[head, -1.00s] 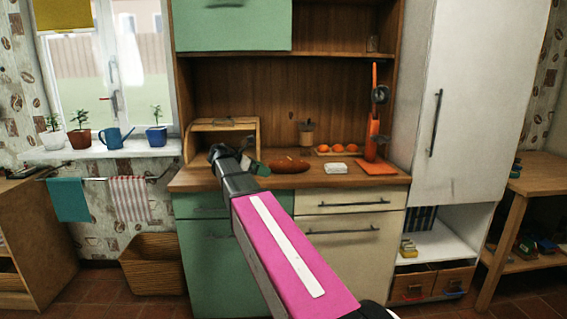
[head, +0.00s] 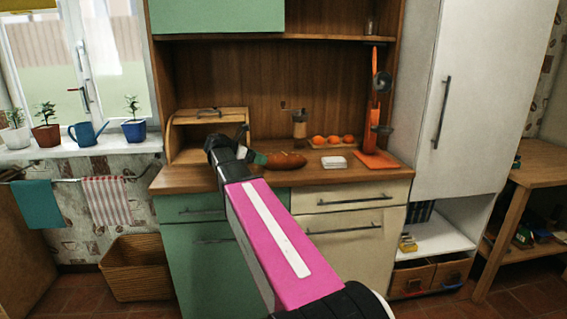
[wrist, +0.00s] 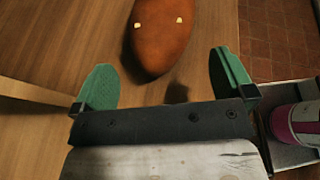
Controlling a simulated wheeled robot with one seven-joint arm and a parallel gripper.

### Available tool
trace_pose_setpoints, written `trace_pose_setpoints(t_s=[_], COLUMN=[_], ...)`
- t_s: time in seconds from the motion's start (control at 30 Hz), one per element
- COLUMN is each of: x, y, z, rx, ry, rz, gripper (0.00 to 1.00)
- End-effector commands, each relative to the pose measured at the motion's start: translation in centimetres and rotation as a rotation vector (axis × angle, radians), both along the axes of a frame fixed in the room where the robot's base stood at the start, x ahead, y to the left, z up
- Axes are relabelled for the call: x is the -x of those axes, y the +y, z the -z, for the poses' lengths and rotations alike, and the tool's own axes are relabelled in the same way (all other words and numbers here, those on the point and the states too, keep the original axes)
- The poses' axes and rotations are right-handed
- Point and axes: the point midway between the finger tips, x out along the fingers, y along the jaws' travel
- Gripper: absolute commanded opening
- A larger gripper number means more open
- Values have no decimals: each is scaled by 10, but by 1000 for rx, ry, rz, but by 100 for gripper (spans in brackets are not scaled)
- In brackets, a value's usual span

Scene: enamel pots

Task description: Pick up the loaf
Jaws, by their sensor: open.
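The loaf (head: 286,160) is brown and oblong and lies on the wooden counter (head: 330,178), in front of the hutch's back panel. In the wrist view the loaf (wrist: 162,32) is at the top middle, with two small pale marks on it; its far end is cut off by the frame. My gripper (wrist: 165,85) has green fingers spread apart, with nothing between them. The loaf's near end lies just ahead of the gap, roughly in line with it. In the head view my arm hides most of the gripper; one green finger shows by the loaf's left end.
A wooden bread box (head: 207,120) stands left of the loaf. A white stack (head: 335,163), an orange slicer-like stand (head: 376,130), a tray of orange fruits (head: 333,140) and a jar (head: 299,125) are to the right and behind. The counter's front edge is close.

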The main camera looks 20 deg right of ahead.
Motion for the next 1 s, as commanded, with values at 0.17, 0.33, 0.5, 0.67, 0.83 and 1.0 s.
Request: trace_pose_setpoints(t_s=[0.17, 0.33, 0.5, 0.67, 0.83, 1.0], x=[2, 6, 7, 7, 7, 7], y=[-10, -32, -49, -51, -50, -50], z=[3, 10, 17, 18, 18, 17], rx=[0, -1, -1, 0, 0, 1], ry=[0, 0, 0, 0, 0, 0], rz=[0, 1, 0, -1, -1, -1], gripper=[100, 100, 100, 100, 67, 36])
